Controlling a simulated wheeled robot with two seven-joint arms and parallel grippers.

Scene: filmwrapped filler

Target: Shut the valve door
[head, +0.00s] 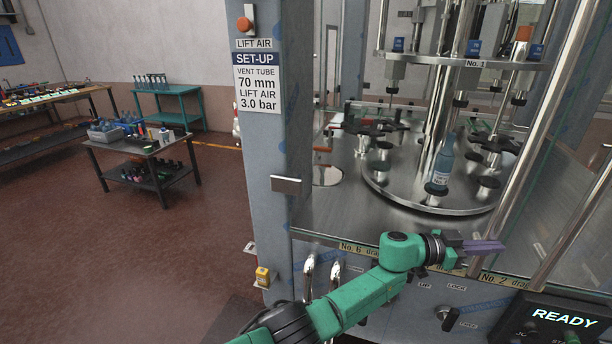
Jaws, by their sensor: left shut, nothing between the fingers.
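The filling machine (265,190) fills the right half of the head view. I cannot tell for certain which panel is the valve door. A clear pane with a slanted metal bar (540,130) stands at the right of the opening. Curved metal handles (309,272) are on the lower front, left of my forearm. My left gripper (500,246) is shut and empty, with its fingers pointing right. It is in front of the machine's labelled lower edge, above the label No. 2. My forearm hides part of the lower front. My right gripper is out of view.
A blue bottle (442,166) stands on the round carousel inside the machine. A black panel (560,320) reading READY and a black knob (450,318) are at lower right. A grey bench (140,147) with items stands at left. The red-brown floor is open there.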

